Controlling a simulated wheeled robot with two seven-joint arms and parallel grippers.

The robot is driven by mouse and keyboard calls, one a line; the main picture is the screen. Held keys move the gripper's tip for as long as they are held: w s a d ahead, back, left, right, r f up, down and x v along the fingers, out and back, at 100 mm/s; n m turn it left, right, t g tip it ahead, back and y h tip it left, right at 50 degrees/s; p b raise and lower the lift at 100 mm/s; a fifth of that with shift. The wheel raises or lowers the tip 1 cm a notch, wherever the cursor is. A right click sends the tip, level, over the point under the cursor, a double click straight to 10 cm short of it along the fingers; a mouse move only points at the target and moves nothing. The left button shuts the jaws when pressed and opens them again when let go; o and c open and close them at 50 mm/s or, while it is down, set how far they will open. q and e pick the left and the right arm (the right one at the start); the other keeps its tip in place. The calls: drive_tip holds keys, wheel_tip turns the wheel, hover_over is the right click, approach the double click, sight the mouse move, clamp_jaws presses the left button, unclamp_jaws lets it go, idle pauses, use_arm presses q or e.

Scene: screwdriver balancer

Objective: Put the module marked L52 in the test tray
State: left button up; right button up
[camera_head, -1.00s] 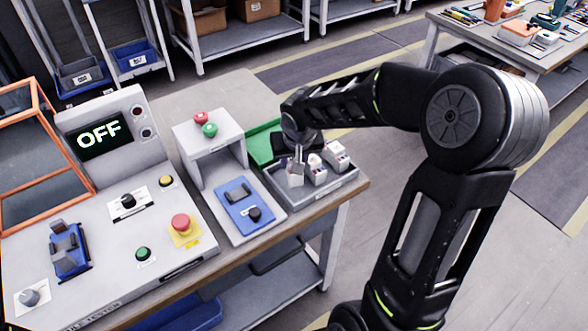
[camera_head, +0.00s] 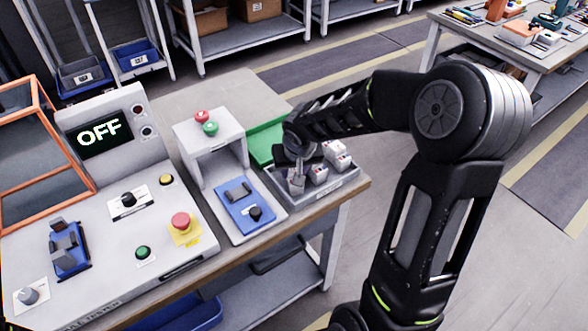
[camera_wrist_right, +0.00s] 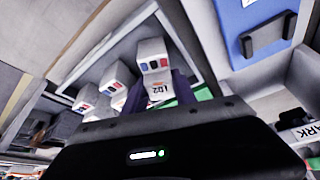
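My right gripper (camera_head: 297,184) points down into the grey bin at the right end of the bench, at the leftmost white module. In the right wrist view this module (camera_wrist_right: 152,58) has red and blue squares and a partly legible label ending in 2. The dark fingers (camera_wrist_right: 160,92) stand on either side of it; whether they press on it is unclear. Other white modules (camera_head: 319,173) (camera_head: 338,155) stand beside it in the bin. A green tray (camera_head: 263,145) lies behind the bin, partly hidden by my arm. My left gripper is out of view.
The grey bin (camera_head: 325,193) has raised walls. Left of it are a blue fixture plate (camera_head: 236,206) with a black knob and a grey stand (camera_head: 208,137) with red and green buttons. The tester console (camera_head: 105,235) has an OFF display (camera_head: 100,135) and an orange-framed guard (camera_head: 45,150).

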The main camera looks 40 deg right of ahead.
drive_tip(key=shift+o, duration=0.9)
drive_tip(key=shift+r, duration=0.15)
drive_tip(key=shift+r+p, duration=0.2)
drive_tip(key=shift+p, duration=0.1)
drive_tip(key=v, duration=1.1)
drive_tip(key=shift+s+r, duration=0.3)
drive_tip(key=shift+f, duration=0.1)
